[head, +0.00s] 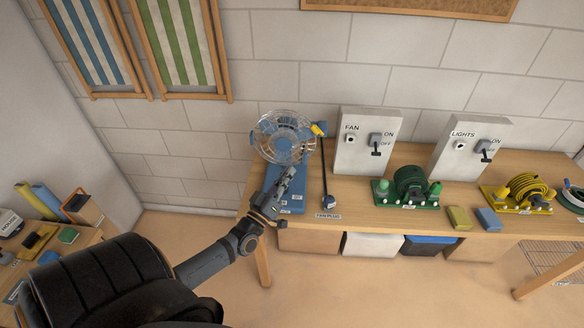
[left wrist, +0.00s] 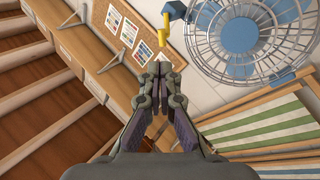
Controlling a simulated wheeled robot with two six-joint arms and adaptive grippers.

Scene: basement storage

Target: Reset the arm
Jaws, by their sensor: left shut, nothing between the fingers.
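My left arm reaches in from the lower left in the head view. Its gripper (head: 287,178) is raised in front of the blue base of the desk fan (head: 285,137), over the left end of the wooden workbench (head: 365,215). In the left wrist view my left gripper (left wrist: 161,72) is shut, with its fingertips together and nothing between them. The fan (left wrist: 240,38) with its blue hub shows at the upper right there, apart from the fingers. A yellow piece (left wrist: 162,30) on a blue part shows just beyond the fingertips. My right gripper is not in view.
The FAN switch box (head: 362,150) and LIGHTS switch box (head: 470,145) stand at the back of the bench. Green and yellow reels (head: 410,187) (head: 522,193) sit before them. Bins (head: 372,246) are under the bench. Striped folding chairs (head: 182,40) hang on the wall.

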